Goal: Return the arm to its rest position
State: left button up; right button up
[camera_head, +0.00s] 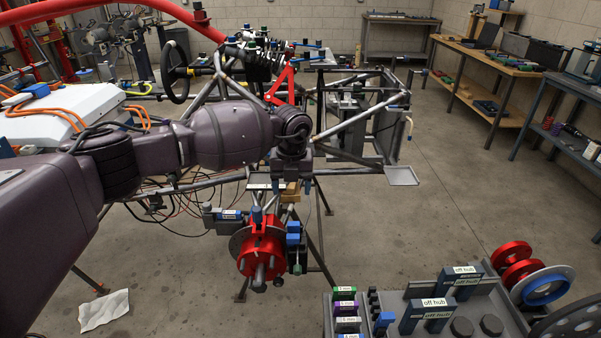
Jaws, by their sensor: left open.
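My left arm (225,135) reaches in from the left across the tube chassis (345,130). My left gripper (292,185) points down at the near side of the chassis, above the red hub (262,254) in the picture. Its jaws are open. A small tan block (291,191) shows between or behind the fingertips; I cannot tell whether they touch it. The arm hides part of the chassis tubes. My right gripper is not in view.
A grey tray (384,328) with "off hub" holders (433,308) stands at the lower right, beside red rings (512,254). Chassis tubes and a steering wheel (175,72) surround the arm. Workbenches (485,66) line the right. The floor (450,200) between is clear.

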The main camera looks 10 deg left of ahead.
pick_arm(q)
jog(key=s+d+r+n+t+h, duration=0.1)
jog(key=s+d+r+t+h, duration=0.2)
jog(key=d+r+h, duration=0.6)
jog(key=s+d+r+t+h, duration=0.25)
jog(key=d+r+h, duration=0.45)
jog(key=d+h, duration=0.4)
jog(key=s+a+f+n+t+y, duration=0.3)
jog(key=a+f+n+t+y, duration=0.3)
jog(key=a+f+n, duration=0.5)
jog(key=s+a+f+n+t+y, duration=0.3)
jog(key=a+f+n+t+y, duration=0.2)
jog(key=a+f+n+y, duration=0.65)
jog(key=s+a+f+n+g, duration=0.1)
jog(key=s+a+f+n, duration=0.2)
jog(key=s+f, duration=0.2)
jog(key=s+a+f+n+g+y, duration=0.1)
jog(key=s+f, duration=0.5)
jog(key=s, duration=0.6)
jog(key=s+a+f+n+g+y, duration=0.1)
jog(key=s+a+f+n+g, duration=0.2)
jog(key=s, duration=0.6)
jog(key=a+f+n, duration=0.2)
jog(key=a+f, duration=0.1)
jog(key=shift+s+a+f, duration=0.2)
jog(key=shift+a, duration=0.2)
